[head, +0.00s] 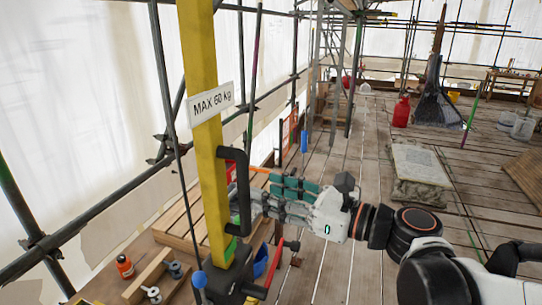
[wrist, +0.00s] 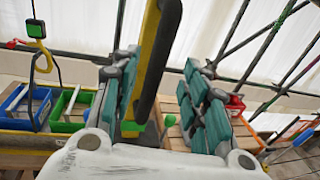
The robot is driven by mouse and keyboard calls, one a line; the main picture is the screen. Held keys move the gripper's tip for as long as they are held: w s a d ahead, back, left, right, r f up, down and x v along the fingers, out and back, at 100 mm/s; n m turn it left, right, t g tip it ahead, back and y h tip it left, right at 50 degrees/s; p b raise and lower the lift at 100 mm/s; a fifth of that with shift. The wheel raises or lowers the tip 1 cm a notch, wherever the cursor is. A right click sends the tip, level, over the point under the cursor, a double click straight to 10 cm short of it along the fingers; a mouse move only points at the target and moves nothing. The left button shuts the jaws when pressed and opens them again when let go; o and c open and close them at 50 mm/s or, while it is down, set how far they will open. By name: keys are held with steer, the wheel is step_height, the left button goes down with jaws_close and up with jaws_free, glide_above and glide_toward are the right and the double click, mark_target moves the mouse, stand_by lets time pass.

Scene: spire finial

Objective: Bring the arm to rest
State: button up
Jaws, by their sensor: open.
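My gripper (head: 264,196) has teal-padded fingers and is open beside the black handle (head: 241,190) on a yellow post (head: 200,70). In the wrist view, my gripper (wrist: 158,70) has one finger on each side, and the black handle (wrist: 160,60) runs between them. No firm grip shows. Whether a finger touches the handle I cannot tell. My arm reaches in from the lower right of the head view.
The post bears a "MAX 60 Kg" sign (head: 211,104). Scaffold poles and white sheeting stand on the left. A red container (head: 401,112) and a stone block (head: 418,172) stand on the plank floor. Blue and green bins (wrist: 72,108) show in the wrist view.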

steer(key=s+d+f+n+g+h+b, duration=0.1)
steer(key=s+d+f+n+h+b, duration=0.1)
steer(key=f+n+b, duration=0.3)
steer(key=s+d+f+n+h+b, duration=0.1)
steer(key=s+f+n+h, duration=0.15)
steer(key=f, duration=0.55)
steer(key=s+d+f+n+g+h+b, duration=0.1)
steer(key=d+f+n+h+b, duration=0.1)
steer(key=f+n+h+b, duration=0.3)
steer(key=s+d+f+n+h+b, duration=0.2)
steer(key=d+f+n, duration=0.3)
steer(key=d+f, duration=0.1)
steer(key=s+d+f+n+h+b, duration=0.3)
steer(key=d+f+n, duration=0.3)
steer(key=d, duration=0.2)
steer(key=shift+s+h, duration=0.2)
steer(key=shift+h, duration=0.15)
